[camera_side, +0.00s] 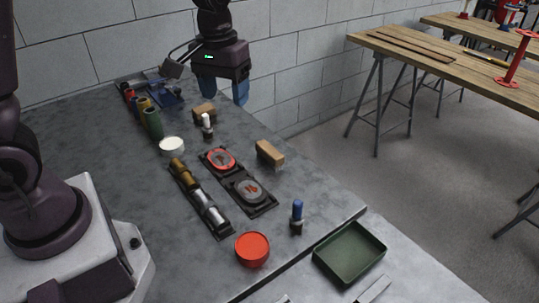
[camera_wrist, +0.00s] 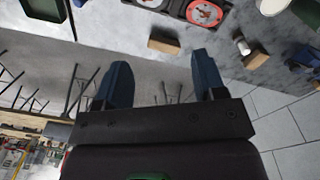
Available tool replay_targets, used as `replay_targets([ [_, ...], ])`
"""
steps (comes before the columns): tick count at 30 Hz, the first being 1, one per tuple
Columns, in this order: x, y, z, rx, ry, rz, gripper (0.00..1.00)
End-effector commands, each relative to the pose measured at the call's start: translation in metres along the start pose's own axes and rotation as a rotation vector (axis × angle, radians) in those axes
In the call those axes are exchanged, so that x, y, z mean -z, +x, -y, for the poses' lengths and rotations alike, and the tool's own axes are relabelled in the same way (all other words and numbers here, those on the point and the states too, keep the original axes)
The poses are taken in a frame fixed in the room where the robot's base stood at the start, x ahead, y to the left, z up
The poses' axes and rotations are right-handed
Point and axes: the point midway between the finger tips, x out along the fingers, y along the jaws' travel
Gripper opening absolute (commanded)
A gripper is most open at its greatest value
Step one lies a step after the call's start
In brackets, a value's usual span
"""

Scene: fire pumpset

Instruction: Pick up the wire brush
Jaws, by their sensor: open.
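Two wooden-backed blocks that look like brushes lie on the grey bench; I cannot tell for certain which is the wire brush. One block (camera_side: 270,153), with bristles seeming to show below its wood, lies near the bench's right edge; it also shows in the wrist view (camera_wrist: 164,44). The other block (camera_side: 204,111) lies farther back beside a white-capped bottle, and its end shows in the wrist view (camera_wrist: 257,60). My gripper (camera_side: 240,97) is open and empty, raised beyond the bench's far right edge. Its blue fingers are spread in the wrist view (camera_wrist: 160,80), touching neither block.
A white-capped bottle (camera_side: 207,123) stands close to the farther block. Red and grey discs sit in a black holder (camera_side: 237,177) left of the nearer block. A blue-capped bottle (camera_side: 297,214), red bowl (camera_side: 252,248) and green tray (camera_side: 350,253) are nearer the camera.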

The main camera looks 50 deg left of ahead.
Motion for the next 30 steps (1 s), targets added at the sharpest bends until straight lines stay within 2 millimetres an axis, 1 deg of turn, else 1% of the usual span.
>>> replay_targets([
  [1,0.016,0.018,-0.001,0.016,-0.074,0.029,0.64],
  [3,0.037,0.040,-0.003,0.034,-0.183,0.051,0.64],
  [9,0.086,0.100,-0.005,0.083,-0.508,0.078,0.64],
  [12,0.108,0.124,-0.006,0.096,-0.679,0.067,0.64],
  [14,0.121,0.131,-0.009,0.092,-0.785,0.050,0.64],
  [15,0.128,0.130,-0.011,0.082,-0.846,0.035,0.64],
  [18,0.142,0.119,-0.018,0.049,-0.970,0.002,0.64],
  [23,0.142,0.119,-0.019,0.046,-1.087,0.001,0.64],
  [26,0.142,0.129,-0.018,0.047,-1.106,0.001,0.64],
  [30,0.140,0.155,-0.017,0.050,-1.106,0.004,0.64],
])
